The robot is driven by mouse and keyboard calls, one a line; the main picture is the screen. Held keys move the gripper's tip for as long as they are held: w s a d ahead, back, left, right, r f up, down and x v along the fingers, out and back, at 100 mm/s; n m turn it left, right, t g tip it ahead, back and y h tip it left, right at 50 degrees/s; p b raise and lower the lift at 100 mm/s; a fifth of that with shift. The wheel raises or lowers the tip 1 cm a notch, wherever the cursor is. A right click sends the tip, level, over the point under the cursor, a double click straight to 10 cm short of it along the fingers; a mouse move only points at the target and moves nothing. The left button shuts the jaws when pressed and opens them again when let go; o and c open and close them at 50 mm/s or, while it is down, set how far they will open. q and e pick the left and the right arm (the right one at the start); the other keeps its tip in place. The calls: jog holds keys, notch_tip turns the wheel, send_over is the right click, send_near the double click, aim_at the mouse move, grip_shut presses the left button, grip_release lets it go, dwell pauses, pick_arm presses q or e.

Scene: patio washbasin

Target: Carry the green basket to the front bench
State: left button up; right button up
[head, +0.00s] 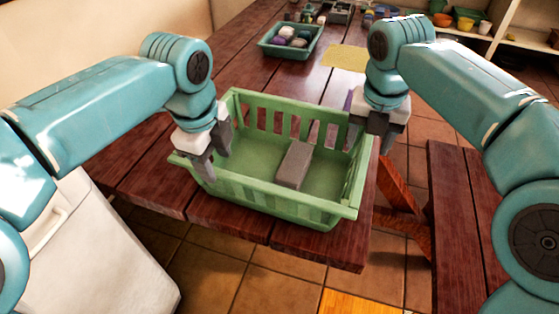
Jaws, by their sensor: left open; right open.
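The green basket (285,205) stands on the near end of the dark red wooden table, with slotted sides. A grey block (294,165) lies inside it. My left gripper (212,158) is open at the basket's left end, its fingers by the left rim. My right gripper (386,132) is open at the basket's right end, near the back right corner of the rim; its fingers are partly hidden. I cannot tell whether either gripper touches the rim. A dark red bench (450,215) stands to the right of the table; I cannot tell whether it is the front bench.
A teal tray (290,41) with several rolled items and a yellow mat (345,57) lie farther back on the table. A white bin-like box (100,250) stands at the lower left. Shelves (520,38) with bowls are at the back right. Tiled floor shows in front.

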aim_at(220, 172)
pick_arm(q)
jog(key=f, duration=0.5)
jog(key=shift+w+d+f, duration=0.15)
jog(key=shift+w+f, duration=0.2)
jog(key=shift+f, duration=0.05)
pick_arm(e)
jog(key=f, duration=0.6)
jog(key=shift+w+d, duration=0.1)
jog(key=shift+w, duration=0.25)
jog(key=shift+r, duration=0.1)
pick_arm(q)
grip_shut()
pick_arm(e)
grip_shut()
